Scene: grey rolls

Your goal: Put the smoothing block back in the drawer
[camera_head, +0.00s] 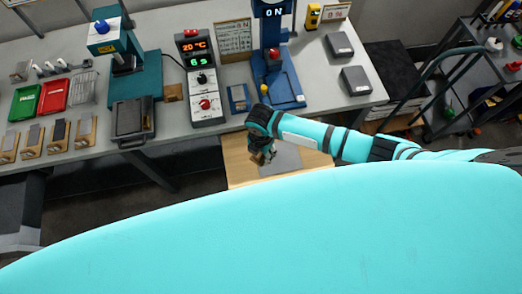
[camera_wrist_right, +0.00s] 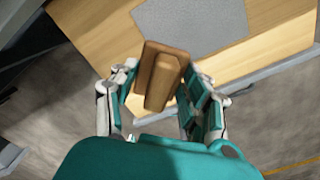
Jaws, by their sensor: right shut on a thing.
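My right gripper (camera_head: 260,158) is shut on the brown wooden smoothing block (camera_wrist_right: 161,78). In the right wrist view the block sits between the two fingers (camera_wrist_right: 157,95), with its handle-like ridge towards the camera. In the head view the block (camera_head: 259,158) is small and partly covered by the gripper. The open drawer (camera_head: 237,168) juts out from under the bench, with a light wood bottom and a grey sheet (camera_head: 284,158) in it. The gripper is above the drawer's left part; the drawer's wood also shows in the wrist view (camera_wrist_right: 98,28). My left gripper is out of view.
The bench (camera_head: 220,135) above the drawer carries a control box (camera_head: 203,85), a blue press (camera_head: 280,80), a teal press (camera_head: 130,80), trays and several small wooden stands at left, and two grey boxes at right. A dark cart (camera_head: 480,85) stands at far right.

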